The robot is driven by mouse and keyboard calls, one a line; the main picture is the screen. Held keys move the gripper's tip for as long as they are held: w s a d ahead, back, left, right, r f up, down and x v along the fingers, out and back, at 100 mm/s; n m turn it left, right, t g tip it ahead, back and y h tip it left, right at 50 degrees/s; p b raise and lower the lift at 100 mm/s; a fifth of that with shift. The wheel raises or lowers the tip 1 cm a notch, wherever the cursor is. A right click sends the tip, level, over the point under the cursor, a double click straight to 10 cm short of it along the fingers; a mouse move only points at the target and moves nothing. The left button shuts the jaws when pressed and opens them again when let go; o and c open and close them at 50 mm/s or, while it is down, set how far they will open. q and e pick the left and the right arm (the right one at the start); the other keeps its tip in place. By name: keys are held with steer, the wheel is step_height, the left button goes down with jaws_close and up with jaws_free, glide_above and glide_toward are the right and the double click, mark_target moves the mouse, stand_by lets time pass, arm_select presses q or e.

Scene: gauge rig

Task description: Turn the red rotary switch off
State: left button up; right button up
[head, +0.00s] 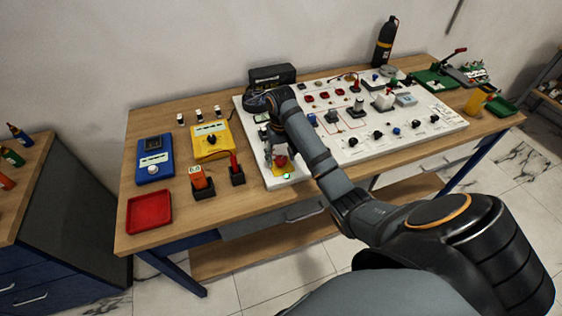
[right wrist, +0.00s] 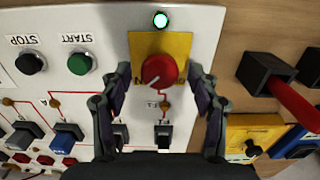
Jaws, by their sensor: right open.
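The red rotary switch (right wrist: 159,71) has a round red knob on a yellow plate (right wrist: 178,43). Its white pointer mark is on the lower left side of the knob in the right wrist view. A green lamp (right wrist: 160,19) beside the plate is lit. In the head view the red knob (head: 281,160) is at the near left corner of the white panel. My right gripper (right wrist: 154,82) is open, with one finger on each side of the knob; I cannot tell whether they touch it. My left gripper is not in view.
The white panel (head: 345,155) carries several other switches and knobs.

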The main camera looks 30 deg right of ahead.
steer(key=shift+r, duration=0.1)
steer(key=shift+c, duration=0.2)
steer(key=c, duration=1.1)
steer(key=shift+r+n+p, duration=0.2)
steer(key=shift+n+p, duration=0.1)
steer(key=shift+p, duration=0.55)
steer(key=shift+c, duration=0.2)
steer(key=n+p, duration=0.6)
steer(key=p, duration=0.2)
steer(key=shift+s+n, duration=0.1)
steer(key=shift+n, duration=0.2)
steer(key=n+p, duration=0.4)
steer(key=n, duration=0.1)
steer(key=n+p, duration=0.1)
steer(key=n, duration=0.2)
steer(key=shift+f, duration=0.15)
steer(key=shift+f+n+p, duration=0.1)
steer(key=shift+n+p, duration=0.6)
steer(key=shift+n, duration=0.5)
